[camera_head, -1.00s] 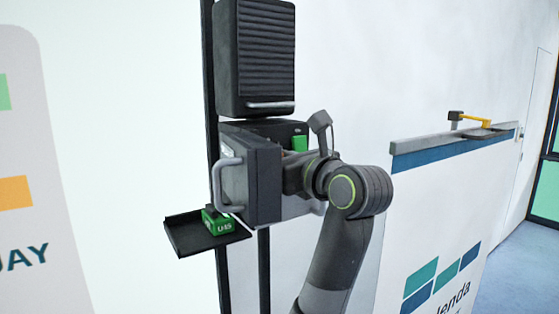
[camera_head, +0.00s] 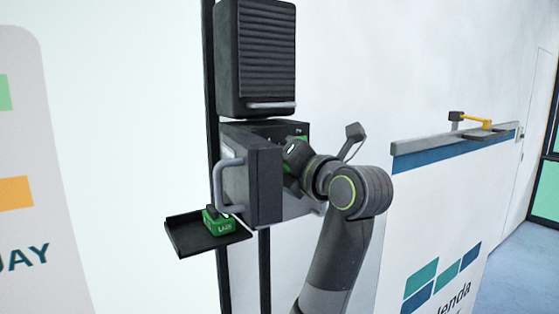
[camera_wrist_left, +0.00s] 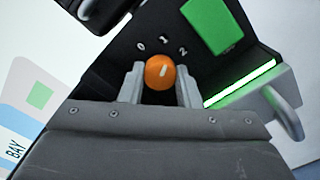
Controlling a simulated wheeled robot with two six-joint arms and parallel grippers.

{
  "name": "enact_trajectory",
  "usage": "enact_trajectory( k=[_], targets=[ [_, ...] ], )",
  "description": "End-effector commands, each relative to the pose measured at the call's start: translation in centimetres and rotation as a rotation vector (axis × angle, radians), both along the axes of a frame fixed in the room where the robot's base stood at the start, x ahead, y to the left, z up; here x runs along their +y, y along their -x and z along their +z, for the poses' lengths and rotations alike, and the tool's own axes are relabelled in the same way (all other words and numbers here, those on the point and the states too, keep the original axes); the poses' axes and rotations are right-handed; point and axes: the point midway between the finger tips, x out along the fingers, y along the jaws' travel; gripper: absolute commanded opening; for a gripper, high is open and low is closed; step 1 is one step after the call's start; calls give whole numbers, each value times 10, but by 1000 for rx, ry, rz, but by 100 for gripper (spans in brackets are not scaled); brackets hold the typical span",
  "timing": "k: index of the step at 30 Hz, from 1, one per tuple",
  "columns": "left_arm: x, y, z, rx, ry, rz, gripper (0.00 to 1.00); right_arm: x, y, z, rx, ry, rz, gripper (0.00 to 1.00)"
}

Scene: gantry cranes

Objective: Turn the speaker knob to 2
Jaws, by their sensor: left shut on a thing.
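The orange speaker knob (camera_wrist_left: 158,76) shows in the left wrist view on a dark panel marked 0, 1 and 2. Its white mark points up and slightly right, nearest the 1. My left gripper (camera_wrist_left: 160,86) is shut on the knob, one grey finger on each side. In the head view, my left gripper (camera_head: 296,155) reaches into the dark open-fronted box (camera_head: 266,180) below the ribbed speaker (camera_head: 266,55); its fingertips and the knob are hidden there. My right gripper is not in view.
A green block (camera_wrist_left: 217,24) and a glowing green strip (camera_wrist_left: 240,84) lie beside the knob. A black tray (camera_head: 188,238) with a small green device (camera_head: 222,222) juts out at lower left. A ledge (camera_head: 455,143) with a yellow-handled item stands at right.

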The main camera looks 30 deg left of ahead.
Motion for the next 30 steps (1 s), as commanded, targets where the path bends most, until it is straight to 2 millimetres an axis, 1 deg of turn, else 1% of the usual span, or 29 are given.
enact_trajectory(
  k=[6,15,22,30],
  targets=[
    [0,0,1,186,-80,-2,7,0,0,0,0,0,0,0],
    [0,0,1,412,-175,-2,7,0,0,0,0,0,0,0],
    [0,0,2,525,-222,-2,7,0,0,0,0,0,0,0],
    [0,0,2,586,-246,-3,7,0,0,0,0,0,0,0]
  ],
)
